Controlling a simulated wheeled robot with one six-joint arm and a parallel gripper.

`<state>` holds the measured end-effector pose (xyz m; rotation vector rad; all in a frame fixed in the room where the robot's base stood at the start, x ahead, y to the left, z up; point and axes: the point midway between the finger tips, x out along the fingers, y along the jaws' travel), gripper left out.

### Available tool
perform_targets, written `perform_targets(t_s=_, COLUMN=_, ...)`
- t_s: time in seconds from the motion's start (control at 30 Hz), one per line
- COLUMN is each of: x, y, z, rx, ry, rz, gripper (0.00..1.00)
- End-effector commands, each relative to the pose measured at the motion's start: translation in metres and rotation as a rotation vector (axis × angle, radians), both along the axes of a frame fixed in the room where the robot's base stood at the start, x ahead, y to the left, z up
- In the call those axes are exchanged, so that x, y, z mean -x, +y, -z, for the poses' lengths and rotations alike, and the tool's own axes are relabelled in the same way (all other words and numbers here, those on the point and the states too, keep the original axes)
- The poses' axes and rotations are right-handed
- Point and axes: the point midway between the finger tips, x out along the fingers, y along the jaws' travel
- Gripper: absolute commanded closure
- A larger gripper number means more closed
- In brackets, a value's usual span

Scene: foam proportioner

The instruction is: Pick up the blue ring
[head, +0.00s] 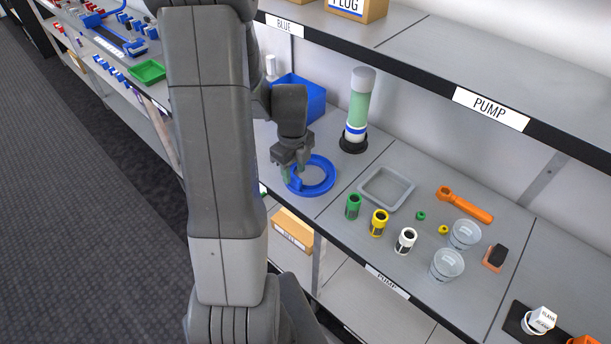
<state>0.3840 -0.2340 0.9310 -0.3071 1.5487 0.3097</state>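The blue ring (326,184) lies flat on the grey shelf, left of the grey tray. My gripper (291,172) points down at the ring's left side. Its fingertips overlap the ring's left part in the picture. I cannot tell whether they touch it, straddle its band or are just above it. The gap between the fingers is too small to make out, and part of the ring's left edge is hidden behind them.
A blue bin (304,97) stands behind my gripper, and a green-and-white cylinder (359,105) stands upright behind the ring. To the right are a grey tray (375,200), a green bottle (353,206), a yellow bottle (379,222) and an orange wrench (467,205). An upper shelf (440,75) overhangs the back.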

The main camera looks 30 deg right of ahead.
Motion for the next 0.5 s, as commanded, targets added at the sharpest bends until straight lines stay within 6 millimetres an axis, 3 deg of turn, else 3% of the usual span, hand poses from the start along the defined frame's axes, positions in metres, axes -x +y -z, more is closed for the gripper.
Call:
perform_targets(t_s=0.23, x=0.002, y=-0.001, z=0.028, rx=-0.001, ry=0.003, rz=0.000, gripper=0.60)
perform_targets(t_s=0.5, x=0.002, y=-0.002, z=0.034, rx=0.000, ry=0.000, rz=0.000, gripper=0.60)
